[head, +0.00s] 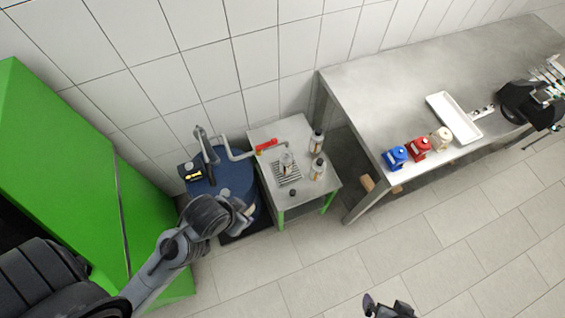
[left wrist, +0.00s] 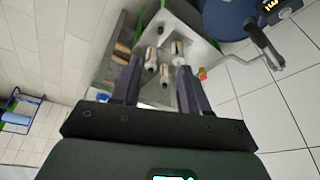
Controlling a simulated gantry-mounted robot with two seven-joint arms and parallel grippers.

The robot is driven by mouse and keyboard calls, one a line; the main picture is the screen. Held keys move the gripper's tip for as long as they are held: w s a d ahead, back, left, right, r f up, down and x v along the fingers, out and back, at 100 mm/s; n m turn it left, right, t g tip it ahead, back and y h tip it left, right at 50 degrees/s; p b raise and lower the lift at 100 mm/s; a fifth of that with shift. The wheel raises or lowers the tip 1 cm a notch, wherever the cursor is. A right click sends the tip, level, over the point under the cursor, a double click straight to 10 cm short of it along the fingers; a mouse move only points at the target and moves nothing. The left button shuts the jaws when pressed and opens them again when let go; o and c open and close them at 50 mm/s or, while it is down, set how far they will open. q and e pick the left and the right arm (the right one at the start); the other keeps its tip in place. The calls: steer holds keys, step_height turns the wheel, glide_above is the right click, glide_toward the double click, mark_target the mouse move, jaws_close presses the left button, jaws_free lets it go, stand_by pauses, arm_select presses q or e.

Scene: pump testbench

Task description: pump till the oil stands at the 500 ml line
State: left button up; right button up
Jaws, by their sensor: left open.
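A blue drum (head: 232,188) with a grey pump lever (head: 206,146) and a yellow-lit display (head: 193,175) stands beside a small metal table. A bent grey pipe (head: 234,154) runs to a red spout piece (head: 267,146) over the table. A small clear vessel (head: 286,160) stands on the grate; its oil level is too small to read. My left gripper (head: 244,212) is by the drum's front right side, apart from the lever. In the left wrist view, its fingers (left wrist: 158,72) are spread and empty. My right gripper (head: 386,306) is at the bottom edge, its jaws unclear.
Two bottles (head: 317,141) (head: 318,168) and a dark cap (head: 292,192) are on the small table (head: 312,190). The workbench (head: 365,80) holds blue, red and white containers (head: 418,145) and a white tray (head: 452,117). A green cabinet (head: 75,150) stands left. The floor in front is clear.

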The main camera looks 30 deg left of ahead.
arm_select(q)
jaws_close()
stand_by(1.7)
